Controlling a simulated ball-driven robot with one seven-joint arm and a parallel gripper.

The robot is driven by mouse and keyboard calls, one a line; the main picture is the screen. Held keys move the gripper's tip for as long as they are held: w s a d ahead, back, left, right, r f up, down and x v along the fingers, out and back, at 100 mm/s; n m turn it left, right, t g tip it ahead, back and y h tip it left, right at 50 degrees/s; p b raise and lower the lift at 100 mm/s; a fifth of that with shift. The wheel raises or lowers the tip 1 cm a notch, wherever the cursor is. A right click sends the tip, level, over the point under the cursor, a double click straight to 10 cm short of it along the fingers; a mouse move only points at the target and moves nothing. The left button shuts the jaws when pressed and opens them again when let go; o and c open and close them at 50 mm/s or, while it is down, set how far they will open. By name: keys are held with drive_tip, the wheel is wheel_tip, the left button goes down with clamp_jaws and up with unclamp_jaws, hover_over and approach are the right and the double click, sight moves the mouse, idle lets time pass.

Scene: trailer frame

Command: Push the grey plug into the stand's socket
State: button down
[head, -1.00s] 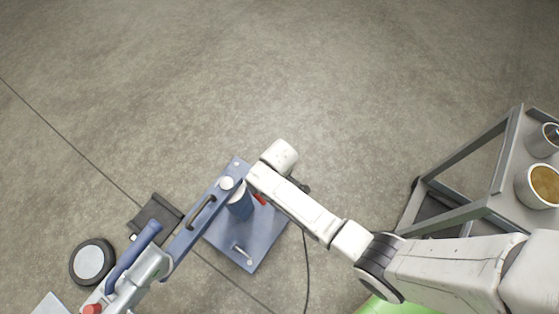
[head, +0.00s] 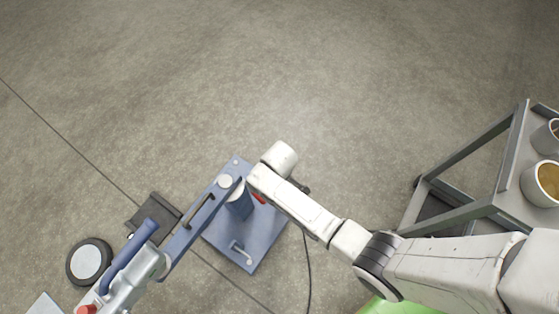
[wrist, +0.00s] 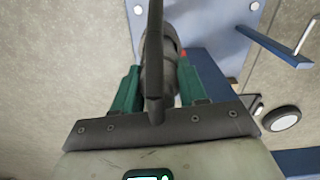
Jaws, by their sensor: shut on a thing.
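The dark grey plug (wrist: 170,52) is between the green fingers of my gripper (wrist: 158,76) in the wrist view, and the gripper is shut on it. A dark strip, apparently its cable, runs across the plug and hides part of it. The blue stand (head: 262,241) has a flat base plate, a post and a long arm. Its plate (wrist: 196,12) lies beyond the plug in the wrist view. The socket is hidden behind the plug and gripper, so I cannot tell whether the plug is in it.
The stand's arm reaches lower left to a blue handle (head: 130,268), near a wheel (head: 89,261). A black cable (head: 307,260) trails on the floor. A grey cart (head: 507,175) with cups stands right. The floor behind is clear.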

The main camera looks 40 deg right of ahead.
drive_tip(key=shift+f+b, duration=0.4)
drive_tip(key=shift+f, duration=0.25)
drive_tip(key=c, duration=0.5)
unclamp_jaws()
wheel_tip(320, 180, up, 11)
drive_tip(key=p, duration=0.4)
drive_tip(key=shift+f+p, duration=0.1)
drive_tip(key=shift+p, duration=0.25)
